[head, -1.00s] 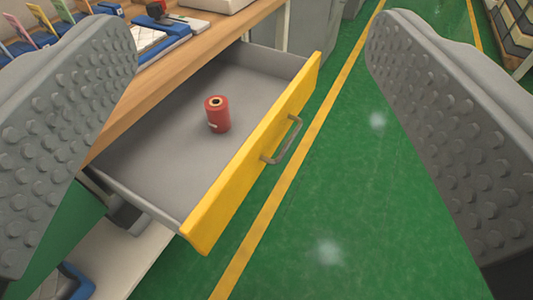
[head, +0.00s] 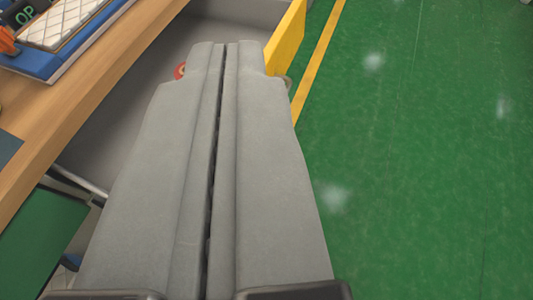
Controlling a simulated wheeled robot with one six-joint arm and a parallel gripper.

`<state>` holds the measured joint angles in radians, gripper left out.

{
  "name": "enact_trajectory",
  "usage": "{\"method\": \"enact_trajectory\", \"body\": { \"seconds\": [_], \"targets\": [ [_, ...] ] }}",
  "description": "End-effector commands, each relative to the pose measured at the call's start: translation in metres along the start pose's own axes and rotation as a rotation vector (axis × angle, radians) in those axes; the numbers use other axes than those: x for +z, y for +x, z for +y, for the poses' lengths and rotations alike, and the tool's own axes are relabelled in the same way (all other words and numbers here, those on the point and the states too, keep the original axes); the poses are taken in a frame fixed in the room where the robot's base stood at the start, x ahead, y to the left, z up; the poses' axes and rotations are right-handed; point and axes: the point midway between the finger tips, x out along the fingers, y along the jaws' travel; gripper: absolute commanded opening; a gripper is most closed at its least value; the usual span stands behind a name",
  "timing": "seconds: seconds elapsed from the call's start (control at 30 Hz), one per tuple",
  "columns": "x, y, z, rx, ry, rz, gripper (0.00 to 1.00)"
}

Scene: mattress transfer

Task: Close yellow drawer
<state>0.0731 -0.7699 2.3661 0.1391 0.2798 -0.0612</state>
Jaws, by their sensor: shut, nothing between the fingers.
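The yellow drawer front (head: 287,40) shows in the head view at the top, just right of my gripper's tips. The drawer stands open, pulled out from under the wooden bench, and its grey inside (head: 150,75) shows on the left. My gripper (head: 224,45) is shut and empty, its two grey fingers pressed together. It hides most of the drawer front and much of the inside. A small part of the red cylinder (head: 180,71) in the drawer shows left of the fingertips. A bit of the handle (head: 288,82) shows at the right of the fingers. I cannot tell whether the fingers touch the drawer.
The wooden bench top (head: 90,75) runs along the left, with a blue tray (head: 45,62) holding a white quilted pad on it. The green floor (head: 430,150) on the right is clear, with a yellow line (head: 320,60) beside the drawer.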

Motion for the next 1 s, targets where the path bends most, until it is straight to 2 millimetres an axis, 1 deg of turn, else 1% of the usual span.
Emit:
{"method": "enact_trajectory", "body": {
  "seconds": [0.03, 0.1, 0.4, 0.7, 1.0],
  "targets": [
    [0.008, 0.017, 0.006, 0.009, 0.023, -0.060, 0.00],
    [0.020, 0.034, 0.012, 0.014, 0.059, -0.138, 0.00],
    [0.070, 0.101, 0.035, -0.002, 0.225, -0.452, 0.00],
    [0.116, 0.154, 0.055, -0.081, 0.424, -0.716, 0.00],
    [0.147, 0.198, 0.077, -0.221, 0.652, -0.906, 0.00]
  ]
}}
